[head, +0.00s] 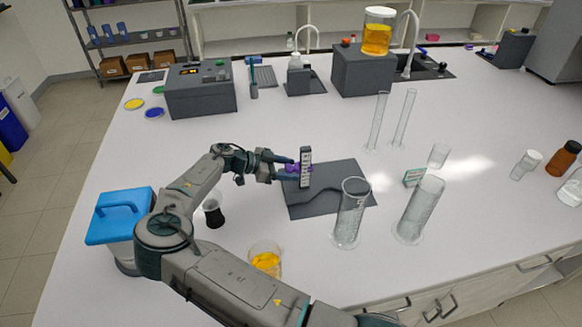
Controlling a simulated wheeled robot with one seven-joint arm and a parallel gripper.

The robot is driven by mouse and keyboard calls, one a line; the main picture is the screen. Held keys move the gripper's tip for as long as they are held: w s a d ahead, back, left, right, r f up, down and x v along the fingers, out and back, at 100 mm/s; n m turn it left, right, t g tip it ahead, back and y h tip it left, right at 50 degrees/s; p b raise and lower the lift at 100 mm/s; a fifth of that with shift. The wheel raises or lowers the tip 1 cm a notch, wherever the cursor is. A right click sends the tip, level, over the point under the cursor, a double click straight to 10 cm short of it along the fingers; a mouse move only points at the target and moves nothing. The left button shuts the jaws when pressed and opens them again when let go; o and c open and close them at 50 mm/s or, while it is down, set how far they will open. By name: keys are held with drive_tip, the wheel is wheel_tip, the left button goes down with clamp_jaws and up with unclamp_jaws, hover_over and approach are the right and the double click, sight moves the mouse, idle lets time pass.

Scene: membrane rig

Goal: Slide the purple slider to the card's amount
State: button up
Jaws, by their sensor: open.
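The purple slider (291,167) shows as a small purple piece beside a dark upright scale (305,168) with pale marks. The scale stands on a dark grey mat (332,177) in the middle of the bench. My gripper (284,167) is at the slider from the left, its fingers open and pointing right. I cannot tell whether the fingers touch the slider, or which mark it is level with. A small card with a green edge (414,177) stands right of the mat, partly behind a glass cylinder. Its writing is too small to read.
Clear cylinders (350,214) and (420,209) stand close at the mat's right front. A beaker of yellow pieces (266,259) and a flask of dark liquid (213,211) are near my arm. A grey box (200,88) stands behind; the bench between is clear.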

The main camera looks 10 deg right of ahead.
clamp_jaws()
wheel_tip(320, 180, down, 5)
drive_tip(key=b, duration=0.5)
drive_tip(key=shift+r, duration=0.1)
unclamp_jaws()
